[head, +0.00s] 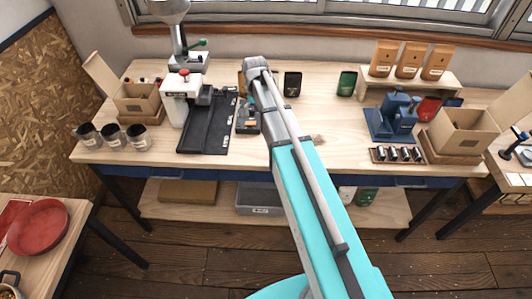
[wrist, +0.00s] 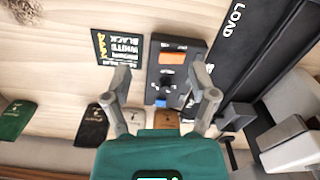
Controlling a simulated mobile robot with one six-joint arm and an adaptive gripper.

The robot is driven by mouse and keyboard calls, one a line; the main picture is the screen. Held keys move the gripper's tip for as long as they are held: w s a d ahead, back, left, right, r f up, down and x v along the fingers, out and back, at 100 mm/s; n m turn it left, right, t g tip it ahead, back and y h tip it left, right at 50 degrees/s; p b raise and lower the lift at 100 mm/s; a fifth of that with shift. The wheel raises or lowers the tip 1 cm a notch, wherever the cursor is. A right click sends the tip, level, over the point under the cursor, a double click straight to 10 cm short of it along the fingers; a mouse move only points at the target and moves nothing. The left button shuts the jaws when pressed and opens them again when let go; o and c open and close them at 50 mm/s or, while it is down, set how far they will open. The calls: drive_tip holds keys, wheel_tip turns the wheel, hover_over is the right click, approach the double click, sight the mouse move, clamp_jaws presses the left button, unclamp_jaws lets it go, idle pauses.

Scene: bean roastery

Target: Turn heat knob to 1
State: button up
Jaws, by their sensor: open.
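The control box (wrist: 154,62) is a small dark panel with an orange patch, a dark round knob (wrist: 167,82) and a blue part below it in the wrist view. The knob's pointer and markings are too small to read. My gripper (wrist: 161,72) is open and empty. Its two fingers appear on either side of the box, with the knob between them in the picture; no contact is visible. In the head view the control box (head: 247,127) lies on the bench just left of my arm, which partly hides that area.
A black mat (head: 206,128) and a white machine (head: 180,90) stand left of the box. A printed card (wrist: 119,47) lies beside it. Blue equipment (head: 392,118) is at right; the bench between is mostly clear.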

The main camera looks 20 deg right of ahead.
drive_tip(key=s+a+f+n+b, duration=0.1)
drive_tip(key=s+f+b, duration=0.2)
drive_tip(key=s, duration=1.4)
drive_tip(key=shift+s, duration=0.35)
drive_tip(key=s, duration=0.3)
drive_tip(key=shift+s+a, duration=0.1)
drive_tip(key=shift+s, duration=0.3)
drive_tip(key=shift+f, duration=0.1)
